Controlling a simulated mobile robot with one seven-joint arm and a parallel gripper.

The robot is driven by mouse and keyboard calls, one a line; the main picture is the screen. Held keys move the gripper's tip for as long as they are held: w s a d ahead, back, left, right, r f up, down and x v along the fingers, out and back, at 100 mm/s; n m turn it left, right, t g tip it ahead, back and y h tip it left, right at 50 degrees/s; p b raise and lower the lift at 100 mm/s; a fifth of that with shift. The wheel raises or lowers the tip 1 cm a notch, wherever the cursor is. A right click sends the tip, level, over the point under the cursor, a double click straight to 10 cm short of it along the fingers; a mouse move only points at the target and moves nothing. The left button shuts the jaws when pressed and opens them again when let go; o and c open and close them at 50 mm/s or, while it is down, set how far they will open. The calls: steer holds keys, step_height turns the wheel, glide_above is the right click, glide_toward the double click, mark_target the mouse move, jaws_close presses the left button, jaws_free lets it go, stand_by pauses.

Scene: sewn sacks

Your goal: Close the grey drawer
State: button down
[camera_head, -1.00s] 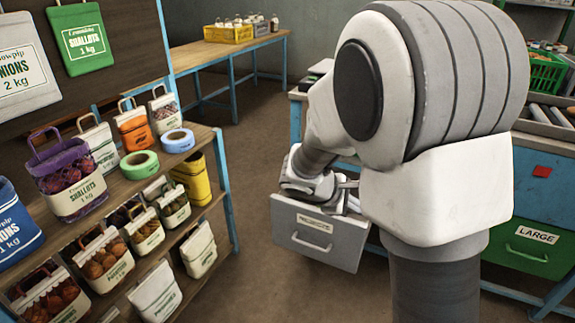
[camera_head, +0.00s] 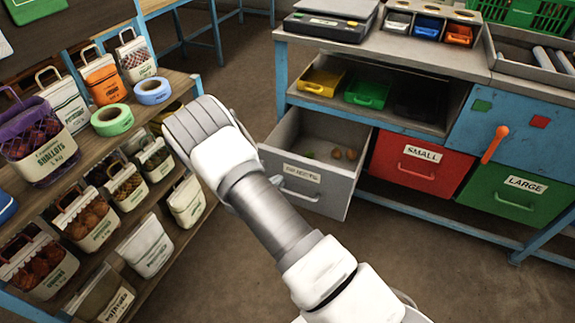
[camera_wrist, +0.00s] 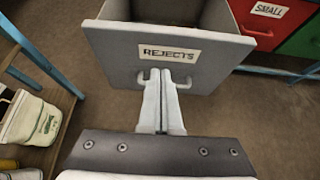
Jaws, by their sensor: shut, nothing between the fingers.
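In the head view my gripper (camera_head: 277,181) is mostly hidden behind my wrist, at the left side of the drawer front.
A red SMALL drawer (camera_head: 416,163) and a green LARGE drawer (camera_head: 515,198) beside it are shut. An orange lever (camera_head: 495,144) sticks out above them. A shelf (camera_head: 160,95) of filled sacks stands close on the left. The floor in front of the bench is clear.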

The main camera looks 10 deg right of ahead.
steer(key=b, duration=0.3)
glide_toward(296, 162)
step_height(296, 162, down, 3)
steer(key=w+d, duration=0.2)
steer(key=w, duration=0.1)
steer(key=shift+w+d+f, duration=0.25)
steer(key=shift+w+d, duration=0.1)
steer(key=shift+w+d+b, duration=0.25)
steer(key=shift+w+b, duration=0.05)
steer(key=shift+w, duration=0.1)
steer(key=shift+w+r, duration=0.1)
